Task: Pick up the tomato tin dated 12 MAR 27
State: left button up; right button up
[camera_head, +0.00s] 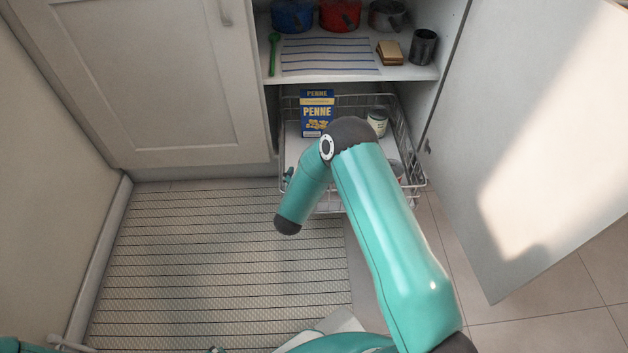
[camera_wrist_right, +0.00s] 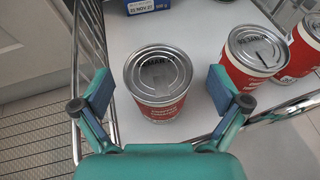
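In the right wrist view, a red tin (camera_wrist_right: 158,105) with a silver lid stands upright between the fingers of my right gripper (camera_wrist_right: 160,92). The gripper is open, with a small gap between each pad and the tin. Dark date print shows on the lid, too small to read surely. Two more red tins stand to the right, one nearer (camera_wrist_right: 253,62) and one at the picture's right edge (camera_wrist_right: 303,52); their lid print is also not clearly legible. In the head view my right arm hides most of the tins and the gripper.
The tins stand in a pulled-out wire basket (camera_head: 413,150) with a blue penne box (camera_head: 318,113) and a jar (camera_head: 377,122). A shelf (camera_head: 400,72) with pots and a cup is above. An open door (camera_head: 520,110) stands at the right. A striped mat (camera_head: 200,270) covers the floor.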

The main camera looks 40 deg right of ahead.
jog(key=c, duration=1.6)
jog(key=shift+r, duration=0.2)
